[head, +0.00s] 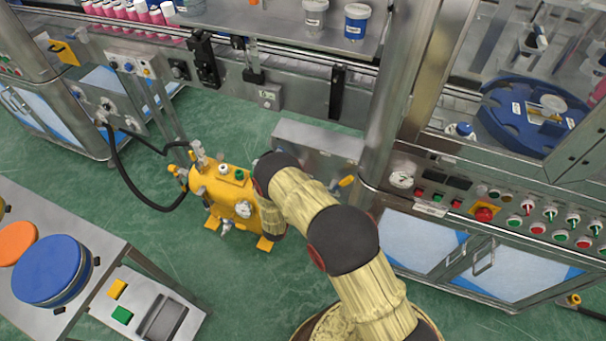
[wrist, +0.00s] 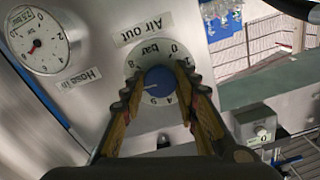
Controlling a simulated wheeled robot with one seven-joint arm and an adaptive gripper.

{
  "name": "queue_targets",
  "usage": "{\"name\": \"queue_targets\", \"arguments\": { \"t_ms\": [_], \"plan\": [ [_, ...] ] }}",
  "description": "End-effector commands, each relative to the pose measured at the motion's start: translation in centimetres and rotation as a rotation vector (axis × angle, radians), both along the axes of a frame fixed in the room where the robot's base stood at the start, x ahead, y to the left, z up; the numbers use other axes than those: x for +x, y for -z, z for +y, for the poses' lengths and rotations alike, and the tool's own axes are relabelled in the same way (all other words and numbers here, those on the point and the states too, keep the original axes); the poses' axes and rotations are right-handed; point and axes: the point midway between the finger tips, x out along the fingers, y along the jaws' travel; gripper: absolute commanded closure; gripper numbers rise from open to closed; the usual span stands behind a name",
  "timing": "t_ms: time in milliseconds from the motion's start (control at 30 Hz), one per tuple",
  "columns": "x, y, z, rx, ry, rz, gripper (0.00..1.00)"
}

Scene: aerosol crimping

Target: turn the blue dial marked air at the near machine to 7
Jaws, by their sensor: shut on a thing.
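The blue dial (wrist: 158,84) sits on a white round scale (wrist: 150,58) marked bar, upside down in the wrist view. A label reading "Air out" (wrist: 143,29) is above it in that picture. My gripper (wrist: 158,75) is shut on the dial, one finger on each side. A pale mark at the dial's left edge points left and slightly down, below the 8; the fingers partly cover the scale, so the exact reading is hard to tell. In the head view my arm is in front, and neither dial nor fingers show.
A pressure gauge (wrist: 37,40) labelled "Hose in" is beside the dial on the same metal panel. In the head view, a yellow unit (head: 222,190) stands on the green floor near my arm. A control panel with buttons (head: 484,213) is at right, and a bench with a blue lid (head: 48,268) at left.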

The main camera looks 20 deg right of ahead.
Motion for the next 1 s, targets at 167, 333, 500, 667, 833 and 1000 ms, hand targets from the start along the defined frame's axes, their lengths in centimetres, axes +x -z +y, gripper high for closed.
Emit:
{"name": "queue_targets", "arguments": {
  "t_ms": [167,333,500,667,833,1000],
  "plan": [
    [0.02,0.03,0.03,0.057,0.000,-0.042,0.95],
    [0.02,0.01,0.04,0.083,0.000,-0.061,0.95],
    [0.00,0.01,0.03,0.090,0.000,-0.064,0.95],
    [0.01,0.01,0.03,0.090,0.000,-0.064,0.95],
    [0.01,0.01,0.03,0.090,0.000,-0.064,0.65],
    [0.00,0.00,0.02,0.089,0.000,-0.065,0.55]
  ]
}}
